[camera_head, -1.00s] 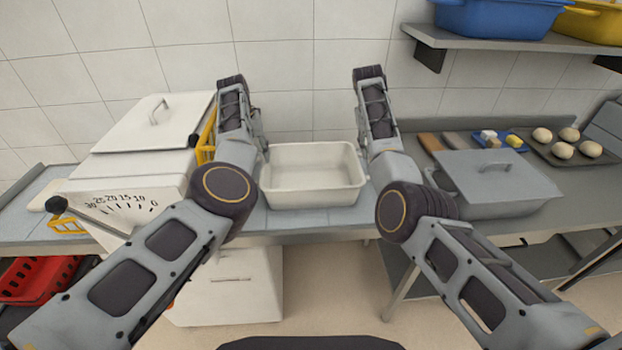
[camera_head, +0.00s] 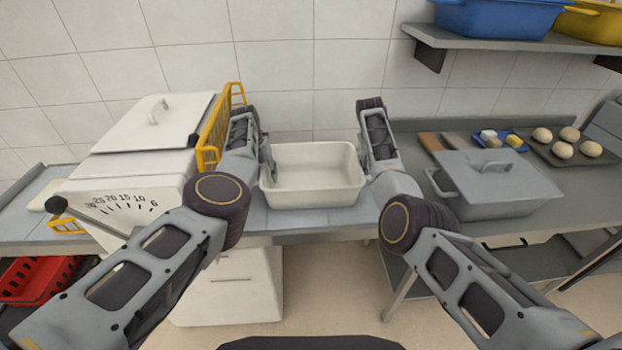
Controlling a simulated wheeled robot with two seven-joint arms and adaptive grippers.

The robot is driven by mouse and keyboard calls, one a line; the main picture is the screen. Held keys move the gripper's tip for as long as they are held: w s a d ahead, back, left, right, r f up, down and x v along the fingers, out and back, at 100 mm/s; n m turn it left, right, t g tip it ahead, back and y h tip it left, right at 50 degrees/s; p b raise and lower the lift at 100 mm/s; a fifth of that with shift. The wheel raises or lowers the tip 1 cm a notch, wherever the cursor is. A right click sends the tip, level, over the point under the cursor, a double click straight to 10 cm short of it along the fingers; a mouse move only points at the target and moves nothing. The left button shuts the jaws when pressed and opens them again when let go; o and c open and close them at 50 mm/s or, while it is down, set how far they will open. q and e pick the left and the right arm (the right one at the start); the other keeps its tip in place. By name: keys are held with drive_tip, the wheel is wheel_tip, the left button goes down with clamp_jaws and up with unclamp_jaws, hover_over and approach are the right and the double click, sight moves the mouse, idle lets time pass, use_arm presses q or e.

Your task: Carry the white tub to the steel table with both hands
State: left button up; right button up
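The white tub (camera_head: 313,196) is an empty rectangular basin. It sits upright on the blue-grey tiled counter (camera_head: 290,220) between my two arms. My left gripper (camera_head: 268,162) is at the tub's left rim, with a finger showing against that wall; I cannot tell whether it touches or how far the fingers are apart. My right gripper (camera_head: 363,150) is by the tub's right rim and is mostly hidden behind its own arm. The steel table (camera_head: 585,183) is on the right.
A grey lidded pan (camera_head: 495,190), a tray of dough balls (camera_head: 545,152) and a small blue tray (camera_head: 515,137) occupy the right table. A white machine with a dial (camera_head: 125,195) and a yellow rack (camera_head: 212,135) stand left of the tub. A shelf (camera_head: 490,40) holds bins above.

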use_arm(q)
drive_tip(key=shift+c, duration=0.5)
use_arm(e)
drive_tip(key=shift+c, duration=0.5)
use_arm(q)
drive_tip(key=c, duration=0.5)
use_arm(e)
drive_tip(key=c, duration=0.5)
use_arm(q)
clamp_jaws()
use_arm(e)
clamp_jaws()
